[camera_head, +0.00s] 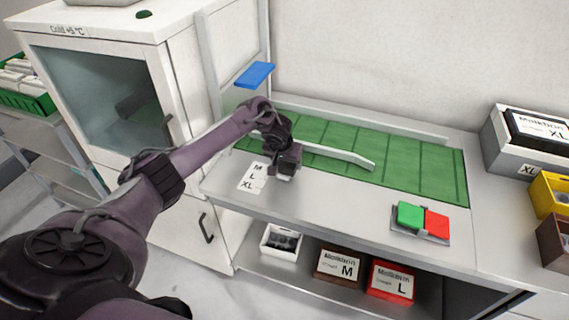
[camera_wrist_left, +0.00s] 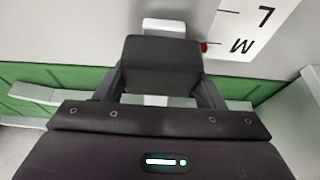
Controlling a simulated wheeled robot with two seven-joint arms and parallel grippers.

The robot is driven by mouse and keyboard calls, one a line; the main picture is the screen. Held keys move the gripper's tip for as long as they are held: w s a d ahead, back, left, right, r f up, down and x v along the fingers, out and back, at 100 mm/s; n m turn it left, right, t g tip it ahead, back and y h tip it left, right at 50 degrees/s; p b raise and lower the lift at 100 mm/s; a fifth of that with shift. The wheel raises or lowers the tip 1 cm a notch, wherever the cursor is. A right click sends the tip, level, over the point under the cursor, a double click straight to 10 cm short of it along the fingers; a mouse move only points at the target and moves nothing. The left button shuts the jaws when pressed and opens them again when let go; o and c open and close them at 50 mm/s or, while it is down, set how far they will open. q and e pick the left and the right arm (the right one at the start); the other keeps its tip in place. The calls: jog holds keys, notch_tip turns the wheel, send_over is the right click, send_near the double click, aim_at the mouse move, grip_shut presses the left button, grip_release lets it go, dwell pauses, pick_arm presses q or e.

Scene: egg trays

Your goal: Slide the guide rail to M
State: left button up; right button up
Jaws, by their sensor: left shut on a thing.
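The white guide rail (camera_head: 345,155) lies across the green conveyor belt (camera_head: 410,170); it also shows in the left wrist view (camera_wrist_left: 35,93). My left gripper (camera_head: 285,170) is at the rail's left part, at the front edge of the belt. It is shut on the rail's white handle (camera_wrist_left: 163,26), whose end shows beyond the dark fingers. A white scale card (camera_head: 253,178) marked M, L and XL lies just left of the gripper. In the left wrist view, a small red marker (camera_wrist_left: 204,47) beside the handle is about level with the M on the card. My right gripper is not in view.
A red and green button panel (camera_head: 421,222) sits at the counter's front right. A white cabinet (camera_head: 95,95) stands at the left. Labelled M (camera_head: 338,266) and L (camera_head: 391,283) boxes are on the lower shelf. An XL box (camera_head: 530,140) stands at the right.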

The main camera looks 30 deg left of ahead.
pick_arm(q)
jog(key=shift+w+r, duration=0.1)
jog(key=shift+r, duration=0.1)
jog(key=o, duration=1.4)
jog(key=shift+s, duration=0.2)
jog(key=shift+s+r, duration=0.15)
jog(key=shift+r, duration=0.3)
jog(key=v, duration=0.6)
jog(key=shift+s+r, duration=0.25)
jog(key=shift+r, duration=0.1)
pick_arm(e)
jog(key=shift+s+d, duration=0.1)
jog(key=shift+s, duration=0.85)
pick_arm(q)
jog(key=shift+d, duration=0.1)
